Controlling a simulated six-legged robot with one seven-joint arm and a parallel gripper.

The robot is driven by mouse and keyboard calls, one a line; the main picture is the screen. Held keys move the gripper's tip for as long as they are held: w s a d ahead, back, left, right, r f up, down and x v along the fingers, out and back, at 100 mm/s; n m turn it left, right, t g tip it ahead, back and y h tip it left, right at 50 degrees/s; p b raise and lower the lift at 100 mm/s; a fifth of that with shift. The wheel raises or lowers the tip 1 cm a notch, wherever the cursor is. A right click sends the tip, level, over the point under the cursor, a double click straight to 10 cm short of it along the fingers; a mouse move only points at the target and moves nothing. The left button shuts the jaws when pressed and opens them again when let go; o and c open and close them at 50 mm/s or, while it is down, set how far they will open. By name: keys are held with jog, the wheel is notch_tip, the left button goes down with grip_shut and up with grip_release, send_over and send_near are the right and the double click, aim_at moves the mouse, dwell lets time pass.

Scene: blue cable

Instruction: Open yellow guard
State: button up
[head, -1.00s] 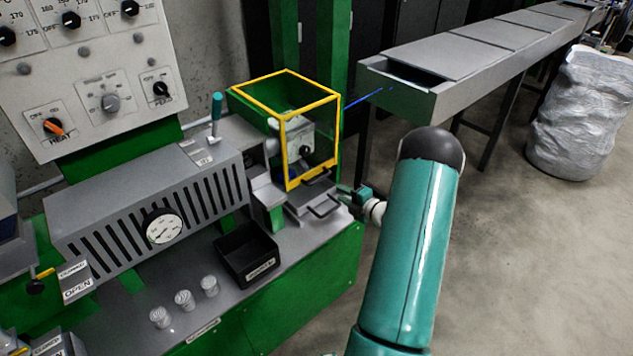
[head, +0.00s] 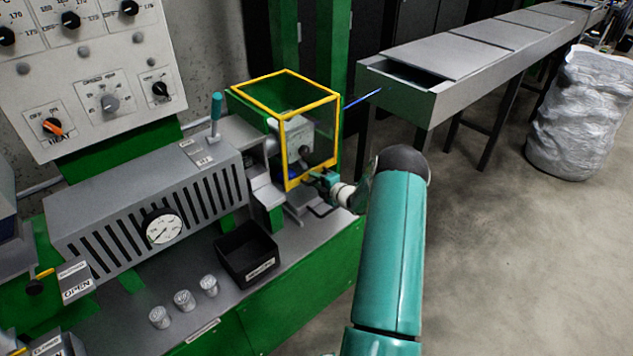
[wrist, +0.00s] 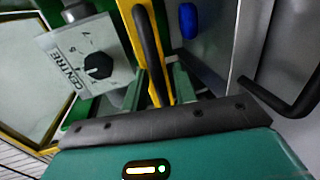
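The yellow guard (head: 311,148) is a yellow-edged box with clear panels at the right end of the machine, and it stands closed. In the wrist view its yellow edge (wrist: 163,55) runs down the middle, with a black bar handle (wrist: 147,40) along it. My gripper (head: 316,180) is at the lower front edge of the guard. In the wrist view my gripper (wrist: 158,88) has its two teal fingers apart, with the handle's lower end and yellow edge between them. Contact cannot be made out.
A dial block marked CENTRE (wrist: 88,62) sits behind the guard. A second black handle (wrist: 290,100) is close on the right in the wrist view. A black bin (head: 246,254) stands on the bench to the left. A grey trough (head: 430,85) lies behind right.

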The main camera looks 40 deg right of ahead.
grip_shut()
jog(key=shift+r, duration=0.1)
